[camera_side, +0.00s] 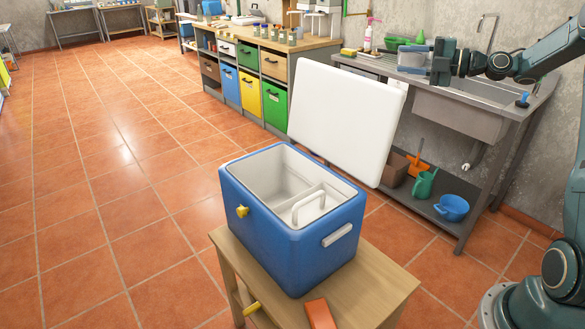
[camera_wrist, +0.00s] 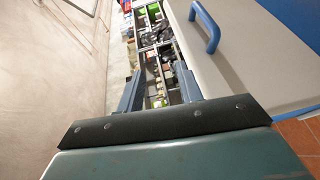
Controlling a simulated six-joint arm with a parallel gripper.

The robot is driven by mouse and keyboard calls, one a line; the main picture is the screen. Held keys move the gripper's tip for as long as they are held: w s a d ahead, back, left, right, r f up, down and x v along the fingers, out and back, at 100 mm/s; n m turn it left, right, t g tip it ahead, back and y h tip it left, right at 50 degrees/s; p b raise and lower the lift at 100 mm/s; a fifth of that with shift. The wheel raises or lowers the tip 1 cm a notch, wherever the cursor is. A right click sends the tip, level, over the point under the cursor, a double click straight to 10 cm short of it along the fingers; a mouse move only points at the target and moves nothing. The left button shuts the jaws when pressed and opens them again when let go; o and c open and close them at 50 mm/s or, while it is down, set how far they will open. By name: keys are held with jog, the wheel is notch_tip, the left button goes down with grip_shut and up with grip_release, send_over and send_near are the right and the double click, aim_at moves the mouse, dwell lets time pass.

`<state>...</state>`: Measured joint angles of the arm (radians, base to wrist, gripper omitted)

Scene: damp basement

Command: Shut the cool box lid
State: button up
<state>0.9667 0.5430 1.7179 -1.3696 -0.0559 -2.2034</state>
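The blue cool box (camera_side: 290,235) stands on a small wooden table, its white inside open to view with a divider and a white loop handle. Its lid (camera_side: 345,122) is raised, a white panel standing steeply at the box's far side. The wrist view shows what looks like the lid's pale outer face (camera_wrist: 235,65) with a blue handle (camera_wrist: 206,28), to the right of my fingers. My gripper (camera_side: 416,60) is beyond the lid's upper right corner, apart from it. In the wrist view, my gripper (camera_wrist: 160,85) has its fingers spread with nothing held between them.
The wooden table (camera_side: 375,285) carries an orange-red block (camera_side: 320,314) at its front edge. A yellow knob (camera_side: 242,211) sticks out from the box. A metal sink bench (camera_side: 455,108) stands behind, below my arm. The tiled floor at left is clear.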

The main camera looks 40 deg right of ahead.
notch_tip(320, 180, down, 10)
jog(key=d+t, duration=0.1)
jog(key=d, duration=0.1)
jog(key=shift+s+d+f, duration=0.15)
jog(key=shift+s+f, duration=0.1)
jog(key=shift+s, duration=0.05)
jog(key=x, duration=1.3)
jog(key=shift+w, duration=0.35)
jog(key=shift+c, duration=0.5)
grip_shut()
